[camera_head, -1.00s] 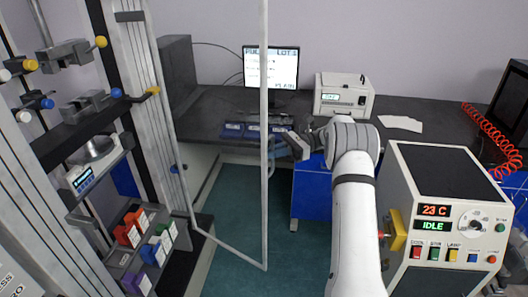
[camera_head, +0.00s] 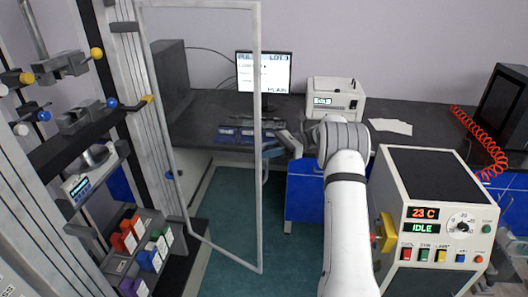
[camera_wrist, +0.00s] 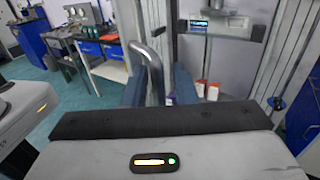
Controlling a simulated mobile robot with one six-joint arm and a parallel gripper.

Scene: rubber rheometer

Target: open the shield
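The shield is a tall clear panel in a pale metal frame (camera_head: 257,150). It stands swung out from the test rig on the left of the head view, across the aisle. Its curved metal handle (camera_wrist: 149,62) shows in the wrist view, between the two blue fingers of my gripper (camera_wrist: 160,84). The gripper looks shut on the handle, though the contact surfaces are partly hidden. In the head view my gripper (camera_head: 276,146) is at the shield's free edge, around mid-height.
The rig's lower shelf holds coloured blocks (camera_head: 130,235). A cream controller box (camera_head: 435,220) reading 23 C and IDLE stands close to the right of my arm. A dark bench (camera_head: 215,105) with a monitor (camera_head: 263,72) runs behind. Green floor (camera_head: 225,205) shows beyond the shield.

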